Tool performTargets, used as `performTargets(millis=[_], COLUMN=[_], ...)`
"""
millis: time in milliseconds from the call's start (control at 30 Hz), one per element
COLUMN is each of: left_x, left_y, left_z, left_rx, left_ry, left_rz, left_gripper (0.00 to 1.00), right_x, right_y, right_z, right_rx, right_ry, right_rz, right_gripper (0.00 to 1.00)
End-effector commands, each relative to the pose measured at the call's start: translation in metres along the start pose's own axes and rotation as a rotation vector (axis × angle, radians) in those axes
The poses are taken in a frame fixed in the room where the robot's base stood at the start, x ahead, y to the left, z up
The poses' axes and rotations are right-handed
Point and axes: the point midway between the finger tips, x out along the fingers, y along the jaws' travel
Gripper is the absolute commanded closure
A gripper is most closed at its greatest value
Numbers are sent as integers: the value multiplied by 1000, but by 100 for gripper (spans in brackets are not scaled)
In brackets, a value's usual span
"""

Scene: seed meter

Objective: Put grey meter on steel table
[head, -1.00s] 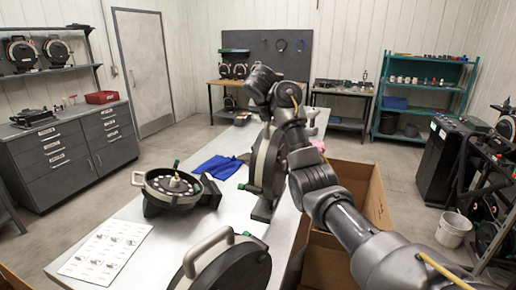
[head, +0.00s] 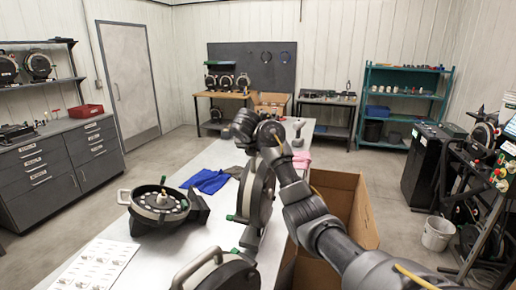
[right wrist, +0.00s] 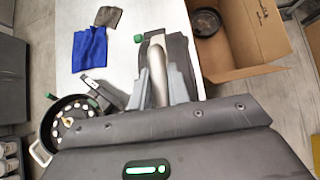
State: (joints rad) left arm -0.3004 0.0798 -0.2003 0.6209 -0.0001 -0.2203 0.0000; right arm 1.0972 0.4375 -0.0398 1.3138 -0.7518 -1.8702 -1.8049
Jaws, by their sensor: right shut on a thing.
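A grey disc-shaped meter (head: 258,190) stands upright at the right side of the steel table (head: 214,226). My right gripper (head: 250,140) is above it, its fingertips hidden in the head view. In the right wrist view the fingers (right wrist: 160,88) are shut on the meter's pale handle (right wrist: 158,62); a green knob sits beside it. Whether the meter's base bears on the table I cannot tell. A second meter (head: 160,204) lies face up to the left, and another (head: 228,274) is partly cut off at the front. My left gripper is not in view.
A blue cloth (head: 205,181) lies on the table beyond the meters, and a printed sheet (head: 96,268) lies at the front left. An open cardboard box (head: 345,205) stands along the table's right edge. Bare table shows between sheet and meters.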

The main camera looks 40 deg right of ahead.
Motion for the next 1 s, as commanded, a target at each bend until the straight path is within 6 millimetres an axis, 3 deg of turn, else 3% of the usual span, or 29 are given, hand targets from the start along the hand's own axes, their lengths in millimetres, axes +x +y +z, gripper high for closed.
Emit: performTargets(millis=[300, 567, 600, 733, 1000], left_x=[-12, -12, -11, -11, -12], left_y=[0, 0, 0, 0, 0], left_z=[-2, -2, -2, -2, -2], left_rx=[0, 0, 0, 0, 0], left_ry=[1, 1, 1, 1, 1], left_rz=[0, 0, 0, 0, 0], left_gripper=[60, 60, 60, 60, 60], right_x=[19, 22, 26, 26, 25], right_y=[-1, -1, -1, -1, -1], right_z=[-18, -22, -27, -27, -26], right_rx=[4, 2, -4, -4, -2], right_ry=[-5, -3, 4, 4, 2], right_rz=[4, 2, -4, -4, -3], right_gripper=[100, 100, 79, 62, 60])
